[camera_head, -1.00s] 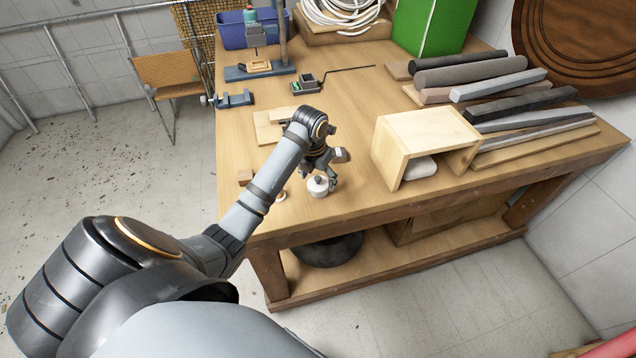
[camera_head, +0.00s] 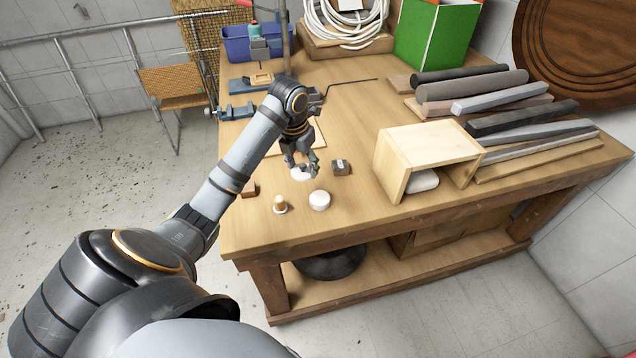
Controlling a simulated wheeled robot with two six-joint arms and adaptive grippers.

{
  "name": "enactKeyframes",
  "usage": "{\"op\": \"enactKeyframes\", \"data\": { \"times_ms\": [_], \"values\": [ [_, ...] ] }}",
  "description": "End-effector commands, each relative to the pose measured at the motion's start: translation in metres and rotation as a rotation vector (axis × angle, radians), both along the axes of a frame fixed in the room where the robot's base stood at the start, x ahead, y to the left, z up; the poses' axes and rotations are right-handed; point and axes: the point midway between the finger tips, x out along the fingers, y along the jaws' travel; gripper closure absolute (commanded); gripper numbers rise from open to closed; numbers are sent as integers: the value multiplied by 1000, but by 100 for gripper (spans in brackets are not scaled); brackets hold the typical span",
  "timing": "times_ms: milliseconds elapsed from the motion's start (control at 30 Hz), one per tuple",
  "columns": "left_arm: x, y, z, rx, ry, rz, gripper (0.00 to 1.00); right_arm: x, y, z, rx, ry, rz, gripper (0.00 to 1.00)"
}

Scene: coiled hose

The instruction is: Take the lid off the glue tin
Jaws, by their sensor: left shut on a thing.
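The glue tin (camera_head: 320,202), a small white round tin, stands upright near the front edge of the workbench. Its top looks pale and no knob shows on it. My left gripper (camera_head: 300,166) is behind and left of the tin, pointing down. It is shut on the lid (camera_head: 301,174), a white disc partly hidden by the fingers. The lid is apart from the tin; I cannot tell whether it touches the bench. My right gripper is not in view.
A small grey block (camera_head: 341,167), a wooden knobbed piece (camera_head: 280,205) and a brown block (camera_head: 249,190) stand around the tin. A wooden box (camera_head: 425,150) is to the right, with bars behind it. The bench front right of the tin is clear.

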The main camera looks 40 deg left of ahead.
Motion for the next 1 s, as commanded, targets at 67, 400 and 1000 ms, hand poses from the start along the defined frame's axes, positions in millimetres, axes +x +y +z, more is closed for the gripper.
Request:
{"op": "enactKeyframes", "data": {
  "times_ms": [67, 400, 1000],
  "values": [
    [-7, 23, 7, 11, 1, 4, 64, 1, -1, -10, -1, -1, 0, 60],
    [-26, 77, 34, 4, 1, 2, 69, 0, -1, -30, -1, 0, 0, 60],
    [-29, 86, 42, -2, 0, 0, 81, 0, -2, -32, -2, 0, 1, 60]
  ]
}}
